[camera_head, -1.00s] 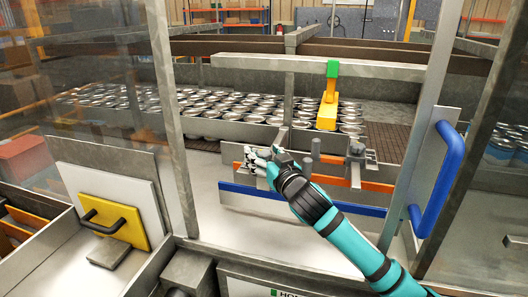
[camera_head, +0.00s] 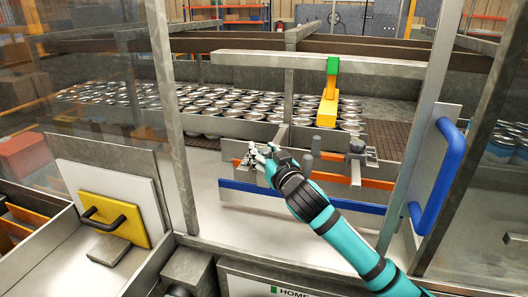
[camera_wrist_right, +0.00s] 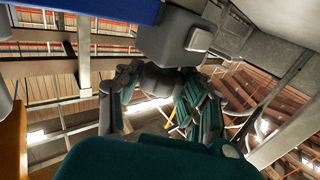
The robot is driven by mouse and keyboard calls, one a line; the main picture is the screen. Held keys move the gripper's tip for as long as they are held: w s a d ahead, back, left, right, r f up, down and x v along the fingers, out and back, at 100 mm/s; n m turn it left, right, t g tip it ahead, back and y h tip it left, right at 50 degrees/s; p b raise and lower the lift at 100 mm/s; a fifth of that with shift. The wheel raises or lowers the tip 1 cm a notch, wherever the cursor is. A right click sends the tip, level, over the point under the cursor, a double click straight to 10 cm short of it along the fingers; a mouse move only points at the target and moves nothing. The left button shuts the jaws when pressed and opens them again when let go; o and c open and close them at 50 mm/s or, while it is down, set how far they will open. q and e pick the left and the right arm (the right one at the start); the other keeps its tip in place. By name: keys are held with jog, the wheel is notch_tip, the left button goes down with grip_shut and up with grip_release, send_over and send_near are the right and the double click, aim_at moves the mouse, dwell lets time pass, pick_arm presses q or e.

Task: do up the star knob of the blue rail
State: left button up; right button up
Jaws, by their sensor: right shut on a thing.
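The blue rail (camera_head: 300,202) runs low across the middle of the head view, and its blue edge also shows at the top of the wrist view (camera_wrist_right: 95,10). My right gripper (camera_head: 254,154), on a teal arm, is above the left part of this rail. In the wrist view its teal and grey fingers (camera_wrist_right: 155,98) close around a dark grey rounded knob (camera_wrist_right: 160,78) below a grey clamp block (camera_wrist_right: 178,32). The knob's star outline is mostly hidden by the fingers. In the head view the hand covers it. My left gripper is out of view.
An orange rail (camera_head: 377,184) lies behind the blue one, with grey clamps (camera_head: 357,150) near it. A yellow-orange arm (camera_head: 328,105) hangs above rows of cans (camera_head: 225,104). A door frame with a blue handle (camera_head: 438,175) stands right; a yellow plate (camera_head: 110,216) stands left.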

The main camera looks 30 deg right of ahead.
jog(key=shift+m+h, duration=0.3)
jog(key=shift+h, duration=0.1)
jog(key=m+g+h, duration=0.1)
jog(key=h, duration=0.1)
jog(key=m+h+b, duration=0.1)
jog(key=m+h, duration=0.1)
jog(key=shift+a+f+g, duration=0.15)
jog(key=shift+g, duration=0.25)
jog(key=m+g+h+b, duration=0.5)
jog(key=g+h+b, duration=0.1)
jog(key=h+b, duration=0.1)
jog(key=shift+w+m, duration=0.1)
jog(key=shift+m, duration=0.3)
jog(key=m+g+b, duration=0.1)
jog(key=g+h+b, duration=0.1)
jog(key=shift+r+m+g, duration=0.2)
jog(key=shift+m+g, duration=0.1)
jog(key=shift+m, duration=0.1)
jog(key=shift+r+g+h+b, duration=0.1)
jog(key=shift+g+h+b, duration=0.2)
jog(key=shift+b, duration=0.05)
jog(key=shift+r, duration=0.15)
jog(key=o, duration=0.8)
jog(key=shift+m, duration=0.3)
jog(key=o, duration=0.4)
jog(key=shift+f, duration=0.2)
